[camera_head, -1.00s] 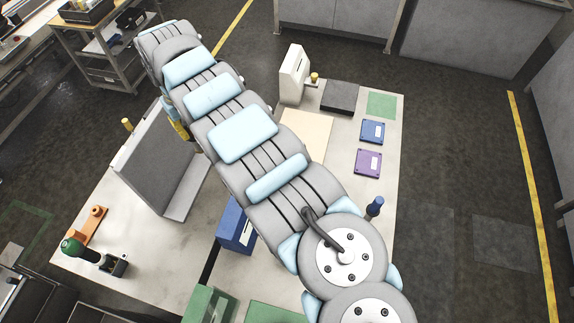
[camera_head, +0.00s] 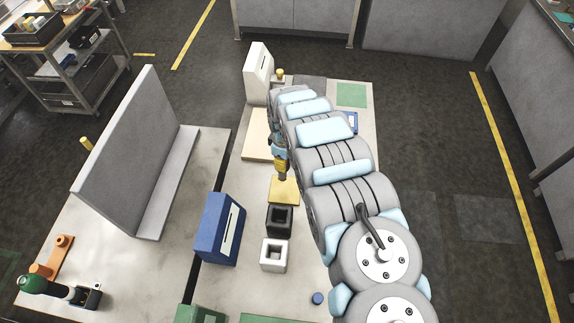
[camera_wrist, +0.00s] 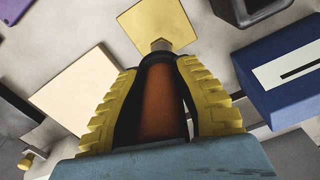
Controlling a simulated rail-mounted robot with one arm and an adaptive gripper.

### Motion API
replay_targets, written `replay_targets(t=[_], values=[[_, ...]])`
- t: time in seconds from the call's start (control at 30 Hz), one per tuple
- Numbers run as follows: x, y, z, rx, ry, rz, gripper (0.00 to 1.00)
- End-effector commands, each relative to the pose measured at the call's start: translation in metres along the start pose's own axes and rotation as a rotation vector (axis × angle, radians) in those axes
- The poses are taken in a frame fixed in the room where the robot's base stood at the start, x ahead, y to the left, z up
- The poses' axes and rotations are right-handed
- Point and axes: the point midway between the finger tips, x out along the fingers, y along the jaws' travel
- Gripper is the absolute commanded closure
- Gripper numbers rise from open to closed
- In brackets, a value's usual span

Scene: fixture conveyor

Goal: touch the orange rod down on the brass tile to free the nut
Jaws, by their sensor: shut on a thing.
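My gripper (camera_wrist: 160,65) has yellow ribbed fingers shut on the orange rod (camera_wrist: 162,105), which lies between them in the wrist view. A small hexagonal grey-brown piece, apparently the nut (camera_wrist: 161,45), shows just beyond the fingertips at the rod's far end. The brass tile (camera_wrist: 158,22) lies on the bench behind it in the wrist view. In the head view my gripper (camera_head: 281,168) hangs at the back edge of the brass tile (camera_head: 285,192). I cannot tell whether the rod or nut touches the tile.
A black square socket block (camera_head: 279,219) and a white one (camera_head: 274,254) stand in front of the tile. A blue slotted box (camera_head: 220,229) is at left, and a cream pad (camera_head: 256,140) lies behind. A grey upright panel (camera_head: 128,140) stands across the bench gap.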

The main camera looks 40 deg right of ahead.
Motion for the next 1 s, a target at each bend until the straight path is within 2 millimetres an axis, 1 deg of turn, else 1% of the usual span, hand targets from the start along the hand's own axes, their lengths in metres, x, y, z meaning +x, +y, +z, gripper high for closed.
replay_targets(t=[0.03,0.13,0.63,1.0], values=[[0.004,0.002,0.005,-0.004,-0.001,0.000,1.00],[0.006,0.003,0.009,-0.010,0.000,0.002,1.00],[0.005,0.003,0.009,-0.013,0.001,0.003,1.00],[0.031,0.004,0.008,-0.012,0.002,0.004,1.00]])
